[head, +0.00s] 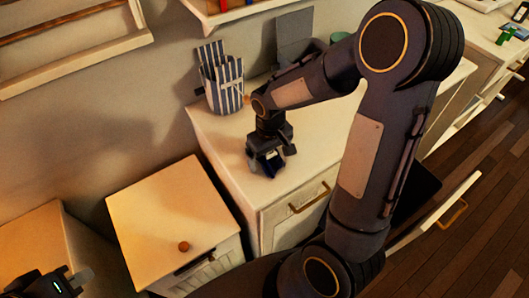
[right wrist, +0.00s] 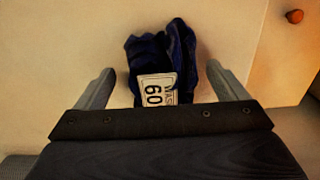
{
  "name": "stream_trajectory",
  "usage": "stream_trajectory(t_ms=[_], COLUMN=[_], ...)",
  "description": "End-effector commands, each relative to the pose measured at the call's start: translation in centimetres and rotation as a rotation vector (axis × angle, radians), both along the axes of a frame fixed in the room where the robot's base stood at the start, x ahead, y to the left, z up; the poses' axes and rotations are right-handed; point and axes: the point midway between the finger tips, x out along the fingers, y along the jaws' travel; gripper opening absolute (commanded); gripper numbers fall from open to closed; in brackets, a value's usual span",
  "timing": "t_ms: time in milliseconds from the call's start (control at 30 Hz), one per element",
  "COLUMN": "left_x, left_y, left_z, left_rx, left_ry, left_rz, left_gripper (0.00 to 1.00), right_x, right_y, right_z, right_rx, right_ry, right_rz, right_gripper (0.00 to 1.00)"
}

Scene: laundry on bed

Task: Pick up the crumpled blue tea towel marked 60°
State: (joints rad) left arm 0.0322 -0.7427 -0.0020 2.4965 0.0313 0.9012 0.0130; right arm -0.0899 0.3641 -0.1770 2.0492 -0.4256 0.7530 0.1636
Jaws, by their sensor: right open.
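The crumpled dark blue tea towel (right wrist: 180,45) lies on the pale cabinet top in the right wrist view. Its white tag (right wrist: 157,90) reads 60 and faces the camera. My right gripper (right wrist: 159,85) is open, with one finger on each side of the towel and a gap to it on both sides. In the head view my right gripper (head: 270,165) points down over the cabinet top, and a bit of blue towel (head: 269,170) shows below it, mostly hidden. My left gripper (head: 72,283) is at the bottom left corner, far from the towel, partly cut off.
A blue-and-white striped holder (head: 222,85) stands behind my right gripper on the cabinet top (head: 215,135). A grey panel (head: 294,38) stands against the wall. A lower wooden-topped cabinet (head: 165,205) with a brown knob is at left. The cabinet top around the towel is clear.

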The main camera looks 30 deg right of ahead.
Motion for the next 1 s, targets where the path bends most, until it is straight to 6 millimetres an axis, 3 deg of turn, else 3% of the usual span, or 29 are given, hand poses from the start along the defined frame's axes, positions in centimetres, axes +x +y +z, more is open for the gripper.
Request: stream_trajectory(t_ms=[233, 600, 1000], left_x=[0.0, 0.0, 0.0], left_y=[0.0, 0.0, 0.0], left_z=[0.0, 0.0, 0.1], left_rx=[0.0, 0.0, 0.0], left_ry=[0.0, 0.0, 0.0], left_rz=[0.0, 0.0, 0.0], left_gripper=[0.0, 0.0, 0.0], right_x=[0.0, 0.0, 0.1], right_y=[0.0, 0.0, 0.0], right_z=[-0.1, -0.1, 1.0], right_rx=[0.0, 0.0, 0.0], right_ry=[-0.001, -0.001, -0.003], right_rz=[0.001, 0.001, 0.001], right_gripper=[0.9, 0.43, 0.42])
